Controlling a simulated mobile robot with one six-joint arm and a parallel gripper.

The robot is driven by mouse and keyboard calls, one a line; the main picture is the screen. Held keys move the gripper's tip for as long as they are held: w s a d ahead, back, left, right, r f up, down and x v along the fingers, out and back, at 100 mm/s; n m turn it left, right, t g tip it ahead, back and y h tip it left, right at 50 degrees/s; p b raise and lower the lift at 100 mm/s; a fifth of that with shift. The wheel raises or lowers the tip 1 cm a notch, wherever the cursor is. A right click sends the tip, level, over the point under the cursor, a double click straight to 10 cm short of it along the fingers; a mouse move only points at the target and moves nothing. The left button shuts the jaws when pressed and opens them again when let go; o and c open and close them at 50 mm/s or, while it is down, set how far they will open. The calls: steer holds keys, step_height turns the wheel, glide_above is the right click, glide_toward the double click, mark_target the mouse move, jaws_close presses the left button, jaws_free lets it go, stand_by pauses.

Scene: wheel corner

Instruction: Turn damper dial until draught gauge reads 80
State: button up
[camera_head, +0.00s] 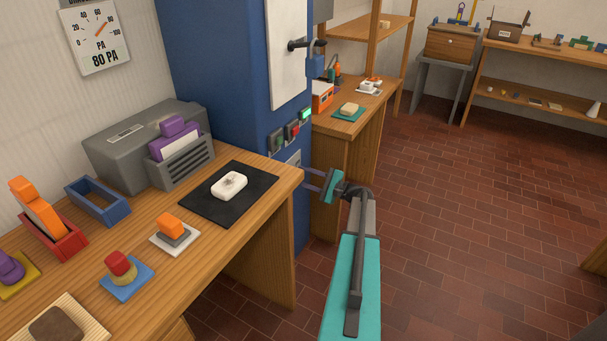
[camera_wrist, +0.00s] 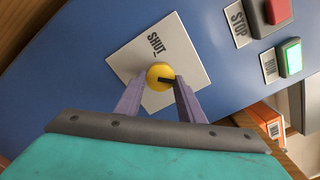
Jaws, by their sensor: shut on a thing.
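The damper dial is a round yellow knob (camera_wrist: 158,73) with a black pointer mark, on a white plate (camera_wrist: 185,58) lettered SHUT. The mark points right in the wrist view, away from SHUT. My gripper (camera_wrist: 158,84) is shut on the knob, one finger on each side. In the head view my gripper (camera_head: 308,178) reaches the side of the blue cabinet (camera_head: 215,65); the knob cannot be made out there. The draught gauge (camera_head: 95,36) hangs on the wall at upper left. Its orange needle points towards 80, and 80 PA is printed below.
A STOP button (camera_wrist: 277,10) and a lit green button (camera_wrist: 291,57) sit near the plate. A wooden workbench (camera_head: 215,240) with several objects stands left of my arm; another bench (camera_head: 345,130) stands beyond. The tiled floor (camera_head: 460,220) at right is clear.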

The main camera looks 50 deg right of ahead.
steer(key=shift+m, duration=0.3)
steer(key=o, duration=1)
steer(key=shift+o, duration=0.2)
steer(key=shift+s, duration=0.1)
steer(key=v, duration=1.3)
steer(key=shift+s, duration=0.35)
steer(key=shift+d+f, duration=0.1)
steer(key=shift+s, duration=0.15)
